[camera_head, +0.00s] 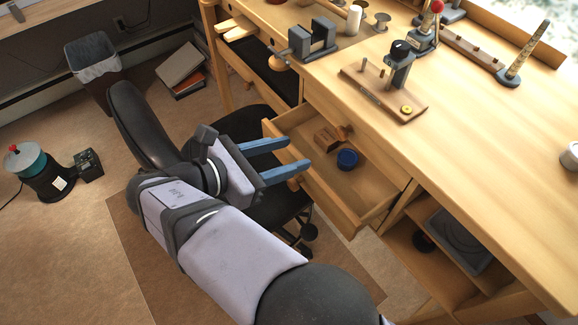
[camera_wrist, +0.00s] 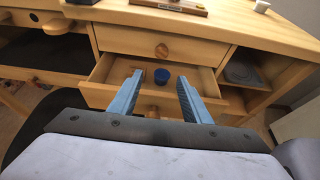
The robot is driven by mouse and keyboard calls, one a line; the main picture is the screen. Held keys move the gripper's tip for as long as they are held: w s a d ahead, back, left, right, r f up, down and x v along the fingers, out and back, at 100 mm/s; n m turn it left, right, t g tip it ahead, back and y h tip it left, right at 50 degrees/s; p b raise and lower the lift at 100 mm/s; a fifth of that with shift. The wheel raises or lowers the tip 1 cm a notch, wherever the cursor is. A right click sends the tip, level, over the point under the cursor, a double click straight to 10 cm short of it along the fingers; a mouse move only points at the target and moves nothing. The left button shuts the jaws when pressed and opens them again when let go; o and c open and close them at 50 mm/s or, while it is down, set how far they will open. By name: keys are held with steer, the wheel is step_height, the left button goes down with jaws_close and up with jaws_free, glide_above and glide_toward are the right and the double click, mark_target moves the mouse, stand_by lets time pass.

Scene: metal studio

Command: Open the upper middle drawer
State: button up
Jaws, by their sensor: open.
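The upper middle drawer (camera_head: 375,152) of the wooden bench is shut, its front flush under the benchtop. Its round wooden knob (camera_head: 345,131) also shows in the wrist view (camera_wrist: 161,49). The drawer below it (camera_head: 333,203) is pulled out and holds a small wooden block (camera_head: 326,139) and a blue round container (camera_head: 347,159). My gripper (camera_head: 295,154) is open, with nothing between its two blue fingers. In the wrist view, the fingers (camera_wrist: 160,77) point toward the bench, over the pulled-out drawer, with the upper knob just beyond and between the tips. They appear apart from the knob.
On the benchtop are a grey vise (camera_head: 313,42) and a tool stand (camera_head: 398,65). Open shelves (camera_head: 430,265) lie right of the drawers. The pulled-out drawer juts into the space below the upper knob.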

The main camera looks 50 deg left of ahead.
step_height(320, 180, up, 4)
steer(key=g+p, duration=1.3)
steer(key=g, duration=0.1)
glide_above(293, 181)
step_height(293, 181, down, 7)
steer(key=shift+r, duration=0.15)
steer(key=shift+f+p, duration=0.6)
steer(key=shift+f, duration=3.3)
